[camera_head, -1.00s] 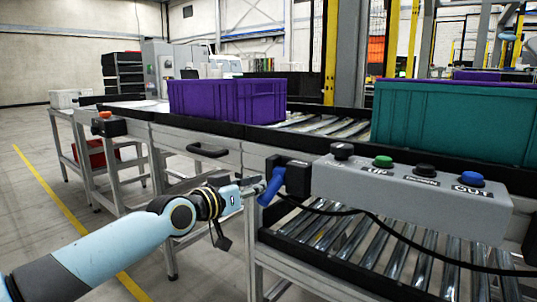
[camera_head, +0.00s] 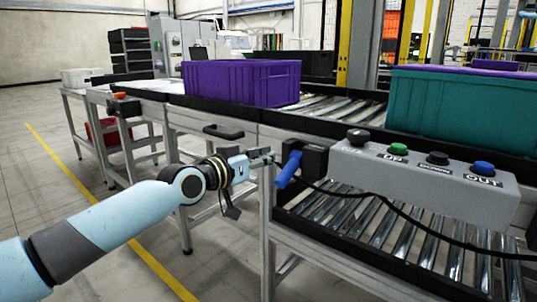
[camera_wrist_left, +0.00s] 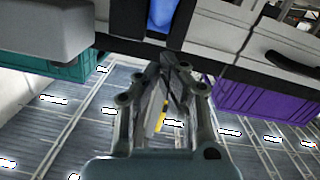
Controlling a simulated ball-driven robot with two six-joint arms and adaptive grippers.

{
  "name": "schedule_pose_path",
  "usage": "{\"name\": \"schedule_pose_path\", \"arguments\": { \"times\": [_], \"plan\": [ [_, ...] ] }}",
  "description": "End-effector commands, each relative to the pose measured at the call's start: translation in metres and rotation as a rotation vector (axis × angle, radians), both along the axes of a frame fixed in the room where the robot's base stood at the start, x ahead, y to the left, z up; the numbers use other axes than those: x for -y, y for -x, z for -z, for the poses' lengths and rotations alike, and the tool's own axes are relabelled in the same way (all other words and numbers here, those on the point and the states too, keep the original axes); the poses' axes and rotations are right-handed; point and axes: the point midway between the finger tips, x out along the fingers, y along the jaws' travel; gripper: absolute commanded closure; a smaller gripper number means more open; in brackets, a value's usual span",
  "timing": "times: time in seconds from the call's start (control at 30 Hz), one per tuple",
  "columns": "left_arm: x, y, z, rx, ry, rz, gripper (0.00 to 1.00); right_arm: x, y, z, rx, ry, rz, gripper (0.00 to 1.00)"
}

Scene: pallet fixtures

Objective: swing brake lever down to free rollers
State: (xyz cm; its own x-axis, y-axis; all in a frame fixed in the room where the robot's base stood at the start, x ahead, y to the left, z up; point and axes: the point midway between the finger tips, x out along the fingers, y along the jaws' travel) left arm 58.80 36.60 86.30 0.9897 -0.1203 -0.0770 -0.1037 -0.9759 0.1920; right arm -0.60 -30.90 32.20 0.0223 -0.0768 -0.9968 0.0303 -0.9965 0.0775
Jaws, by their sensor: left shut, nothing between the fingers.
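The brake lever has a blue handle (camera_head: 288,170) that hangs down and slightly left from a black block (camera_head: 313,158) on the conveyor frame. In the left wrist view, the blue handle (camera_wrist_left: 160,14) shows at the top edge, beyond the fingertips. My left gripper (camera_head: 264,157) is shut and empty, just left of the handle's upper part. It also shows in the left wrist view (camera_wrist_left: 166,66) with its fingers together. I cannot tell whether the fingertips touch the lever. The rollers (camera_head: 400,235) lie below and right of the lever. My right gripper is out of view.
A grey control box (camera_head: 430,185) with several buttons sits right of the lever, a black cable below it. A purple crate (camera_head: 240,83) and a teal crate (camera_head: 455,108) stand on the conveyor. A black handle (camera_head: 222,132) juts out left of the gripper.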

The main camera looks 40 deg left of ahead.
Motion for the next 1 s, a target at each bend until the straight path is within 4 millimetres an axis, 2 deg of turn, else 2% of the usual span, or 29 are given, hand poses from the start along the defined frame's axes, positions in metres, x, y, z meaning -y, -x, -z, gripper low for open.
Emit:
{"name": "schedule_pose_path", "arguments": {
  "times": [0.03,0.17,0.4,0.6,1.0],
  "plan": [
    [-0.002,0.016,0.008,-0.013,-0.004,0.001,1.0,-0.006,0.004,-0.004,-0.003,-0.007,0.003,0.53],
    [-0.005,0.046,0.015,-0.011,-0.004,0.001,1.0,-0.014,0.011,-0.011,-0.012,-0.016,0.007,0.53],
    [-0.01,0.083,0.025,-0.008,-0.003,0.001,1.0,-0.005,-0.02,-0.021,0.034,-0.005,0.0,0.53],
    [-0.011,0.092,0.028,-0.005,-0.002,0.001,1.0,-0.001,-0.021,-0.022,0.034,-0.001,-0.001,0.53],
    [-0.011,0.092,0.028,-0.004,-0.001,0.001,1.0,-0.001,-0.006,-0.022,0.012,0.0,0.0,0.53]
  ]
}}
